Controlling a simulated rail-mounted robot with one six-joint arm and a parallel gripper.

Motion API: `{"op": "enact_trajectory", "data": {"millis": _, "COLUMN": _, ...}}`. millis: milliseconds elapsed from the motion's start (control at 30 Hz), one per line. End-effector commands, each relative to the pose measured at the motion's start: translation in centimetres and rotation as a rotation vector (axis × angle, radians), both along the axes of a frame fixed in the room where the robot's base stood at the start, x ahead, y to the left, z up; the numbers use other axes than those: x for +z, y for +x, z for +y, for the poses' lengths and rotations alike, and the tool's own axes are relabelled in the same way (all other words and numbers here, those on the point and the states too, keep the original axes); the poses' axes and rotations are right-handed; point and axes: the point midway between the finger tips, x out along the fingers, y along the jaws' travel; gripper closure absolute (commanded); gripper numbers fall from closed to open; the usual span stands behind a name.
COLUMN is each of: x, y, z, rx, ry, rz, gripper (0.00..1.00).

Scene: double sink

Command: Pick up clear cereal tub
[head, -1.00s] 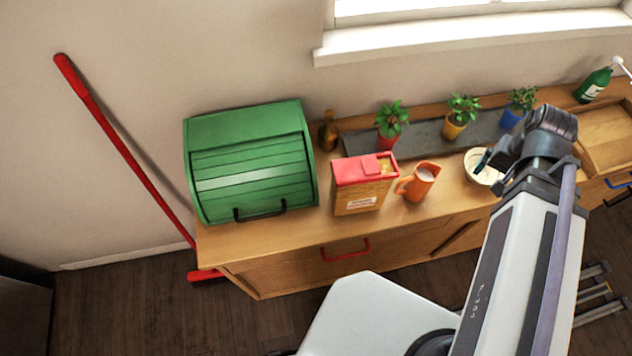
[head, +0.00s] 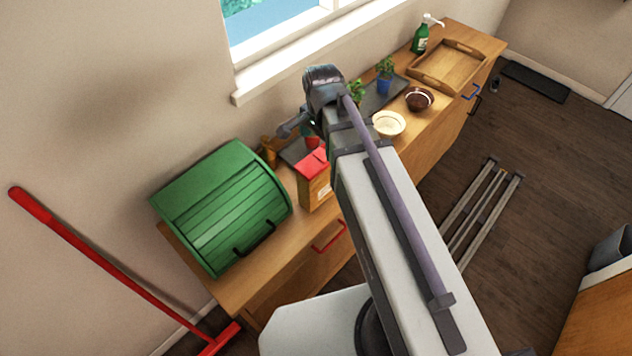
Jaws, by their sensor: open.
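The cereal tub (head: 311,192), a box-shaped tub with a red lid and orange-brown contents, stands upright on the wooden counter right of the green bread box. My arm covers its right side. My gripper (head: 288,128) shows small and dark beyond the tub in the picture, above the back of the counter near the plant pots. It is open and apart from the tub, with nothing seen in it.
The green bread box (head: 222,207) stands close left of the tub. A brown bottle (head: 269,152), potted plants (head: 385,76), a cream bowl (head: 388,124), a brown bowl (head: 419,99) and a wooden tray (head: 448,66) share the counter (head: 262,278). A red broom (head: 100,262) leans left.

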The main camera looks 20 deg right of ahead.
Motion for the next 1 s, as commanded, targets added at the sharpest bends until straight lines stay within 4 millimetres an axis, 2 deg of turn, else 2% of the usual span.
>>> {"op": "enact_trajectory", "data": {"millis": 33, "x": -2.1, "y": 0.0, "z": 0.0, "rx": 0.0, "ry": 0.0, "rz": 0.0, "gripper": 0.06}}
{"op": "enact_trajectory", "data": {"millis": 133, "x": -4.2, "y": 0.0, "z": 0.0, "rx": 0.001, "ry": 0.0, "rz": 0.0, "gripper": 0.06}}
{"op": "enact_trajectory", "data": {"millis": 200, "x": -4.9, "y": 0.0, "z": 0.0, "rx": 0.001, "ry": 0.0, "rz": 0.0, "gripper": 0.06}}
{"op": "enact_trajectory", "data": {"millis": 367, "x": -4.8, "y": 0.0, "z": 0.0, "rx": 0.002, "ry": 0.0, "rz": 0.0, "gripper": 0.06}}
{"op": "enact_trajectory", "data": {"millis": 633, "x": -9.8, "y": 0.0, "z": 0.1, "rx": 0.002, "ry": 0.0, "rz": 0.0, "gripper": 0.06}}
{"op": "enact_trajectory", "data": {"millis": 900, "x": -9.6, "y": 0.0, "z": 0.1, "rx": 0.002, "ry": 0.0, "rz": 0.0, "gripper": 0.06}}
{"op": "enact_trajectory", "data": {"millis": 1000, "x": -9.6, "y": 0.0, "z": 0.1, "rx": 0.002, "ry": 0.0, "rz": 0.0, "gripper": 0.16}}
